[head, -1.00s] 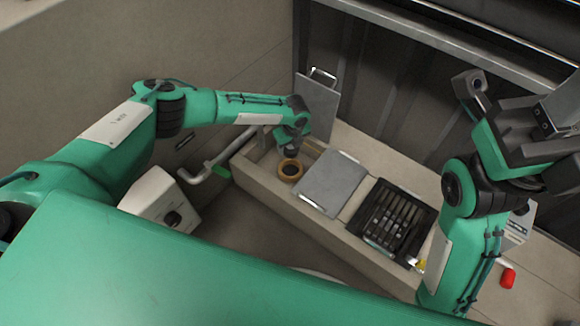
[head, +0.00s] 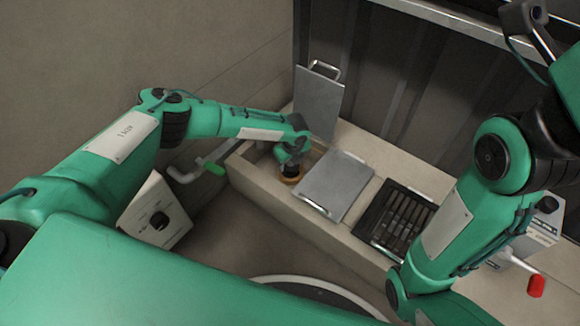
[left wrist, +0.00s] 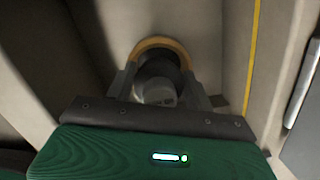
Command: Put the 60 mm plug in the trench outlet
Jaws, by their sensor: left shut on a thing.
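The trench outlet has a tan ring (head: 291,180) at the left end of the trench; the ring also shows in the left wrist view (left wrist: 160,43). My left gripper (head: 290,166) points down at it from above. In the left wrist view my left gripper (left wrist: 162,92) is shut on the plug (left wrist: 158,85), a round dark and grey piece between the fingers. The plug lines up with the ring and covers its middle; how deep it sits I cannot tell. My right gripper (head: 528,18) shows only partly at the top right edge.
A grey cover plate (head: 334,185) lies across the trench. Another plate (head: 318,100) leans on the back wall. A black tray with slots (head: 395,219) sits farther right.

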